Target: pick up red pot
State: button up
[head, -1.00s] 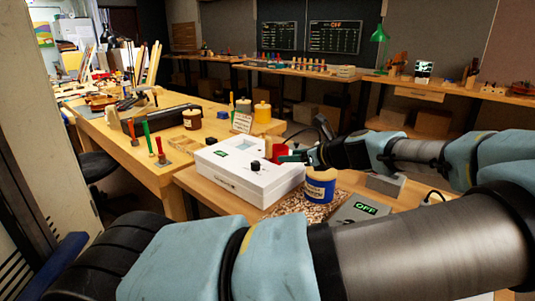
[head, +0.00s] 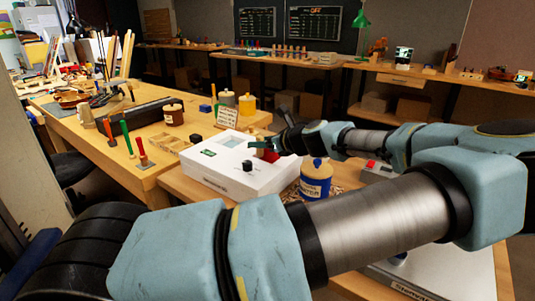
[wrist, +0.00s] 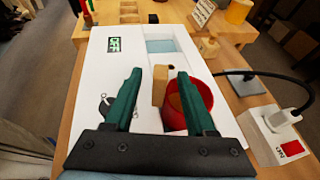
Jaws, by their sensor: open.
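The red pot (wrist: 203,90) stands on the white box (wrist: 92,100), at the right in the wrist view. Its inside looks brown. In the head view only a bit of the red pot (head: 271,156) shows beneath my gripper (head: 260,146). My gripper (wrist: 160,74) is open, with two green fingers. The right finger crosses in front of the pot, and part of the red wall shows between the fingers. A small wooden piece (wrist: 160,84) also shows between them. I cannot tell whether the fingers touch the pot.
The white box has a green display (head: 208,153) and a black knob (head: 247,166). A small box with a red button (wrist: 275,125) and a black cable (wrist: 265,74) lie to the right.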

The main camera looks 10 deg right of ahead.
jog(key=shift+p+x, duration=0.5)
jog(key=shift+x, duration=1.45)
jog(key=shift+r, duration=0.2)
jog(key=shift+c, duration=0.4)
grip_shut()
